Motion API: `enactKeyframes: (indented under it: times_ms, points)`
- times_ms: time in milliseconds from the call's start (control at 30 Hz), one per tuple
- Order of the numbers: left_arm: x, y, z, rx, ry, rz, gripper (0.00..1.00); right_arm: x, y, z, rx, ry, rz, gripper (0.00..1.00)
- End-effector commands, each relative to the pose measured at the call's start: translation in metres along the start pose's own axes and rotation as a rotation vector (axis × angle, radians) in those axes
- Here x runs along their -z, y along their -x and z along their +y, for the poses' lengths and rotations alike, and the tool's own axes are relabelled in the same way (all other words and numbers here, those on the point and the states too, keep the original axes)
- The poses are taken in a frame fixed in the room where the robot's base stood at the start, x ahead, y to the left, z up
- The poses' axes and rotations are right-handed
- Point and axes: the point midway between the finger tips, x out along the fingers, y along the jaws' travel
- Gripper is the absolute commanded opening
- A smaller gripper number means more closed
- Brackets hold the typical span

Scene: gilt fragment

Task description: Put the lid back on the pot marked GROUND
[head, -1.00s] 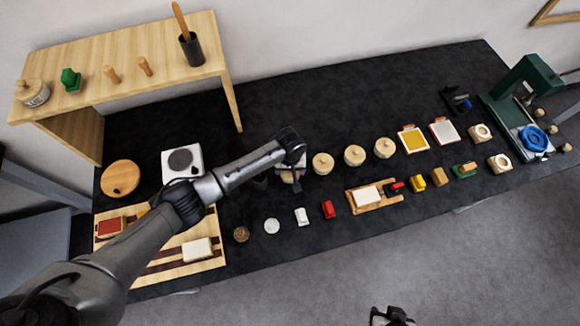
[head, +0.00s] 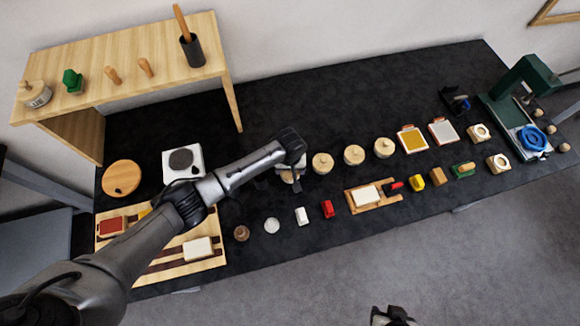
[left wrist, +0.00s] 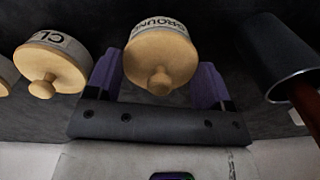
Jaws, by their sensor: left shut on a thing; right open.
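In the left wrist view the round wooden lid (left wrist: 158,62) with its knob lies between the two fingers of my left gripper (left wrist: 158,85), which is shut on it. Right behind the lid is the white pot marked GROUND (left wrist: 158,26), in line with it. I cannot tell whether the lid rests fully on the rim. In the head view the pot (head: 288,179) is partly hidden under my left gripper (head: 288,166). My right gripper (head: 392,314) is at the bottom edge, open, empty and far from the pot.
Several lidded pots (head: 322,163) stand in a row to the right; the neighbour's label begins CL (left wrist: 50,65). A dark cup (left wrist: 285,58) with a wooden handle stands close on the other side. A lidded pot (head: 35,94) is on the shelf.

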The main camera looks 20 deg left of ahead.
Motion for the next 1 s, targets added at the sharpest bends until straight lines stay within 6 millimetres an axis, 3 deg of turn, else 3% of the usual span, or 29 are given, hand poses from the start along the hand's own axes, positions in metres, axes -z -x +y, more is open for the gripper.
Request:
enactKeyframes:
  times_ms: [400, 433, 667, 1000]
  points:
    - [-0.0001, -0.0004, -0.0001, 0.000, 0.000, 0.000, 0.52, 0.0003, 0.0005, -0.0011, 0.003, -0.004, 0.000, 0.43]
    - [0.0000, -0.0003, -0.0001, 0.000, 0.000, 0.000, 0.76, 0.0003, 0.0005, -0.0013, 0.003, -0.004, 0.000, 0.43]
    - [0.0000, -0.0003, -0.0002, 0.000, 0.000, 0.000, 0.98, 0.0007, 0.0005, -0.0028, 0.007, -0.009, 0.001, 0.43]
    - [0.0000, -0.0003, -0.0003, 0.000, 0.000, 0.000, 1.00, 0.0007, 0.0006, -0.0030, 0.008, -0.010, 0.001, 0.43]
